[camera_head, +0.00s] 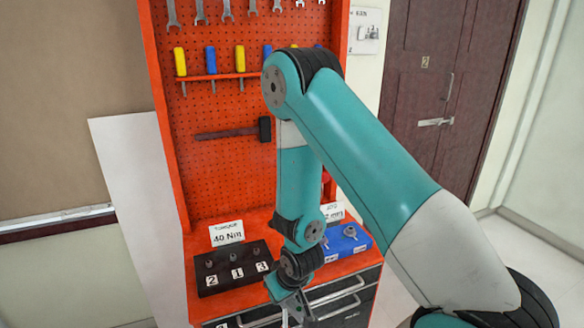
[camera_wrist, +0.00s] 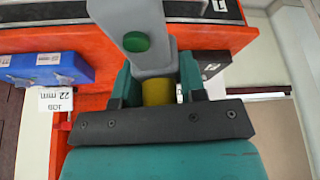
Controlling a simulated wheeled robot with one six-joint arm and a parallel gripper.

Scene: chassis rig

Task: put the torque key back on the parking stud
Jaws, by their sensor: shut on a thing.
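My gripper (camera_wrist: 158,82) is shut on a grey tool with a green round spot and a yellow collar, which I take to be the torque key (camera_wrist: 140,18). In the head view my gripper (camera_head: 292,302) hangs low at the bench's front edge, and little of the key shows. A black block (camera_head: 218,284) with labels 2, 1 and 3 and several grey pieces on top stands to the left, apart from my gripper. Its edge also shows at the right of the wrist view (camera_wrist: 211,68). I cannot tell which piece is the parking stud.
A sign reading 40 Nm (camera_head: 227,233) stands behind the black block. A blue block (camera_head: 345,243) with grey pieces sits right of my arm, beside a 22 mm sign (camera_wrist: 57,100). A red pegboard (camera_head: 215,150) with tools rises behind. Drawers with handles (camera_head: 338,311) are below.

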